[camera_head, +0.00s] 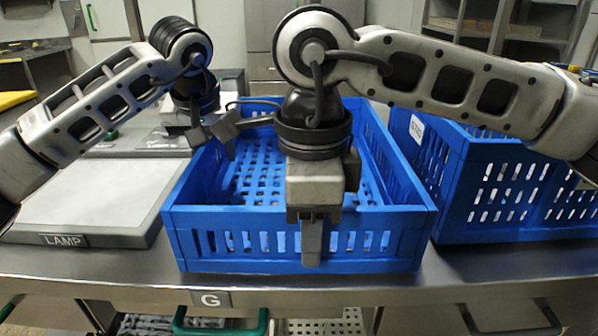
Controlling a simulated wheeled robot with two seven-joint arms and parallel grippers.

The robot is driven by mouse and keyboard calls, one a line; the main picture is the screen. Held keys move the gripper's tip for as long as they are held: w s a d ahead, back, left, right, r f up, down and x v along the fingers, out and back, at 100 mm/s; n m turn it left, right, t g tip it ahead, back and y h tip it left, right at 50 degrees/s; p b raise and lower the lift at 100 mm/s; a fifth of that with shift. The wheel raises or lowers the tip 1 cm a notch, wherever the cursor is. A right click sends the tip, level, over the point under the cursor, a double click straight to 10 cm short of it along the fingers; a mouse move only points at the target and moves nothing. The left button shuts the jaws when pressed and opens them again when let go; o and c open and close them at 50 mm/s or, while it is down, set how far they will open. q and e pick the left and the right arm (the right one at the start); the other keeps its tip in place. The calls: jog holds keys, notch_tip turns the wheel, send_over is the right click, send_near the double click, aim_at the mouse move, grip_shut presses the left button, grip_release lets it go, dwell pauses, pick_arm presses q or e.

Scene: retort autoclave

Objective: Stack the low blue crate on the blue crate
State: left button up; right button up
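The low blue crate (190,238) stands on the steel counter in the middle, its slotted floor showing and no contents seen. The taller blue crate (470,225) stands to its right, partly hidden by my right arm. My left gripper (208,135) is at the low crate's left wall towards the back. Its fingers are spread, one to each side of the rim. My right gripper (311,238) points down at the middle of the low crate's front wall. One finger shows in front of that wall; the other is hidden, so its grip is unclear.
A pale panel labelled LAMP (90,200) lies left of the low crate. The counter's front edge (210,298) with a G label runs close before the crate. The two crates stand close together, with a narrow strip of counter between them.

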pick_arm(q)
grip_shut()
pick_arm(e)
grip_shut()
pick_arm(q)
jog(key=shift+r, duration=0.15)
pick_arm(e)
jog(key=shift+r, duration=0.15)
